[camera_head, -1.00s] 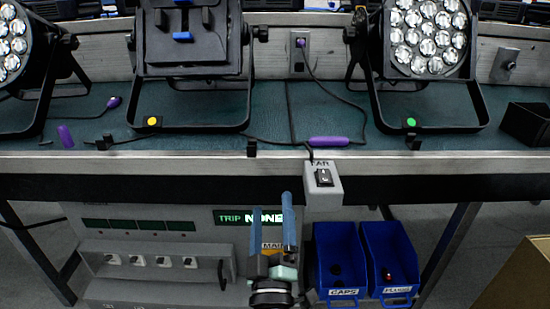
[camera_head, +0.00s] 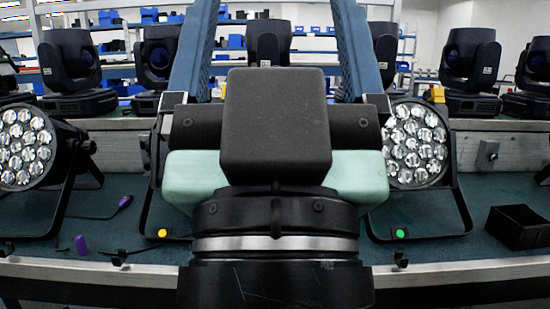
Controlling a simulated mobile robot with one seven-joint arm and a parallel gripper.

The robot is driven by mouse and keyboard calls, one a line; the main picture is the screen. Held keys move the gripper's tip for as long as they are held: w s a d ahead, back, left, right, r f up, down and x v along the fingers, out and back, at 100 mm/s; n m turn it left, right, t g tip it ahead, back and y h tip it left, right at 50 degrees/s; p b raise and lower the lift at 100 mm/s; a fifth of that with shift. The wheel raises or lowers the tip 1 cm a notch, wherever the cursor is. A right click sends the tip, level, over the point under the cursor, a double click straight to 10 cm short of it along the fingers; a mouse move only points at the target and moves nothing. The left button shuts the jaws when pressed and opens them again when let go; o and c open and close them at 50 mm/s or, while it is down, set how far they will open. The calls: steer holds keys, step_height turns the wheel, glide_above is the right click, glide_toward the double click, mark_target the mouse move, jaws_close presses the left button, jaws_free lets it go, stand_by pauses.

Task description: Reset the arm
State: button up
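My gripper (camera_head: 276,18) is raised close in front of the camera, in the middle of the picture. Its two blue fingers point up and stand wide apart, with their tips at or past the top edge. I see nothing held between them. The gripper body hides the middle of the bench and most of the middle par can. A left par can (camera_head: 28,146) and a right par can (camera_head: 416,146) show their clear lenses, each on a black yoke on the bench.
The green-topped bench (camera_head: 95,225) runs across the view. A black open box (camera_head: 517,227) sits at its right, a purple piece (camera_head: 81,244) at its front left. Several moving-head lights (camera_head: 70,72) stand behind, before shelves with blue bins (camera_head: 107,17).

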step_height(320, 180, up, 32)
steer(key=p, duration=2.9)
steer(key=shift+f+p, duration=0.15)
steer(key=shift+p, duration=0.15)
